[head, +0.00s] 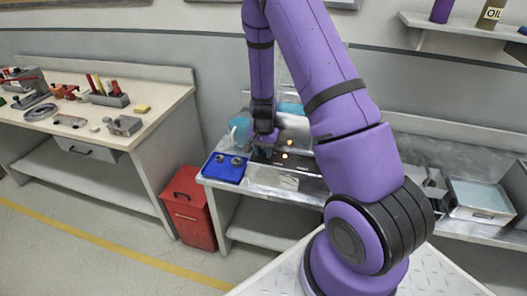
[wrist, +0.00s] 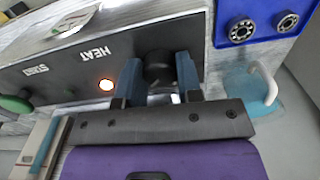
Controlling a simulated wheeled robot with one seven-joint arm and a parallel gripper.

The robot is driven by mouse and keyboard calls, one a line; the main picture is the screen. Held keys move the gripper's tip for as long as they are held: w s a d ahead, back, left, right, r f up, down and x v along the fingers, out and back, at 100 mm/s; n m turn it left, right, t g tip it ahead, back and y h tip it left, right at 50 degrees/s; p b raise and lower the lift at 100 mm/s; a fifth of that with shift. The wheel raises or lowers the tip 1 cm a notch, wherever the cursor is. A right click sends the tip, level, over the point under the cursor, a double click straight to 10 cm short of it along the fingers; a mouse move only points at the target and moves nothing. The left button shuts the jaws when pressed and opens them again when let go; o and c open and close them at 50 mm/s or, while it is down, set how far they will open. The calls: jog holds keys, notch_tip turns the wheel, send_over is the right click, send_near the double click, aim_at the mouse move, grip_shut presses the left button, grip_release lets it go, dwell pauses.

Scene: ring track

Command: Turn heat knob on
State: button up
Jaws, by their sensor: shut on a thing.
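The dark control panel (wrist: 60,70) carries an upside-down HEAT label and another label, START, in the wrist view. The black heat knob (wrist: 158,75) sits beside the HEAT label. My gripper (wrist: 158,62) has its two blue-grey fingers on either side of the knob and is shut on it. An orange light (wrist: 105,84) glows near the left finger. A green button (wrist: 15,103) shows at the left edge. In the head view my gripper (head: 262,146) is at the panel on the metal bench, and its fingers and the knob are hard to make out.
A blue tray (head: 225,168) with round metal parts lies left of my gripper on the metal bench (head: 275,182). A light-blue jug (wrist: 258,88) stands close by. A red bin (head: 190,208) is on the floor. A workbench (head: 150,115) with tools stands left.

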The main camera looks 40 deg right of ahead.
aim_at(264, 152)
jog(key=o, duration=0.9)
jog(key=shift+o, duration=0.2)
notch_tip(264, 152, up, 11)
jog(key=shift+f, duration=0.1)
dwell(0.4)
